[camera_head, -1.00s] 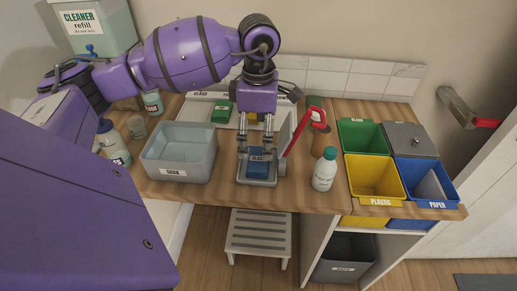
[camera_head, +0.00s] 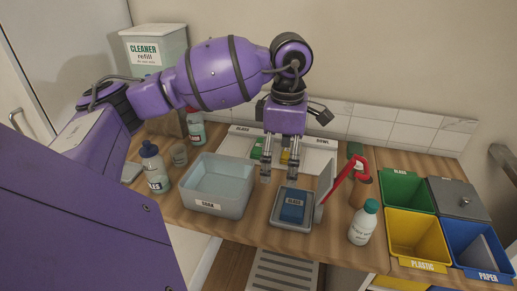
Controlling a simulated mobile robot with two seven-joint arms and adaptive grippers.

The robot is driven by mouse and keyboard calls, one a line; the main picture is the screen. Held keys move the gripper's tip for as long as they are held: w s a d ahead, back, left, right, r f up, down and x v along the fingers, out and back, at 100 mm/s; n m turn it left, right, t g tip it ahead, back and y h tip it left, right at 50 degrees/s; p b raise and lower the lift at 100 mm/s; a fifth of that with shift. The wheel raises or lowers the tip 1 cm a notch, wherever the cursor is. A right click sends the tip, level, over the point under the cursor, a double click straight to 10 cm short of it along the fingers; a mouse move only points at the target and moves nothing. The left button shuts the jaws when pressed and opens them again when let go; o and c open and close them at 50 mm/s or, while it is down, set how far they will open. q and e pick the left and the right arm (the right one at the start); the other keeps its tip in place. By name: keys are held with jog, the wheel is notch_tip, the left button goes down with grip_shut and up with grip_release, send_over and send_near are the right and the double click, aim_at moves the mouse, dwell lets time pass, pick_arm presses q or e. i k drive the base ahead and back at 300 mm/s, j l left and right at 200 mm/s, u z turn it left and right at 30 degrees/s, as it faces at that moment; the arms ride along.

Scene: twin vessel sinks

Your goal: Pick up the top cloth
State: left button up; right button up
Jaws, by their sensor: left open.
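A blue folded cloth (camera_head: 292,207) with a small label lies in a shallow grey tray (camera_head: 276,219) with a raised lid or panel on its right side. I cannot tell how many layers it has. My left gripper (camera_head: 279,179) points down with its two fingers apart and empty. Its tips show just behind and slightly left of the blue cloth, apart from it. Green (camera_head: 257,149) and yellow (camera_head: 285,157) items lie on a white labelled board behind the fingers, partly hidden. My right gripper is not in view.
A grey SOAK tub (camera_head: 217,204) stands left of the tray. A red-handled tool (camera_head: 345,178) and a white bottle (camera_head: 363,224) stand to its right. Green (camera_head: 405,187), yellow, blue and grey bins fill the right end. A tiled wall (camera_head: 380,130) borders the back.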

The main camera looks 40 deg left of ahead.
aim_at(256, 151)
jog(key=u, duration=1.25)
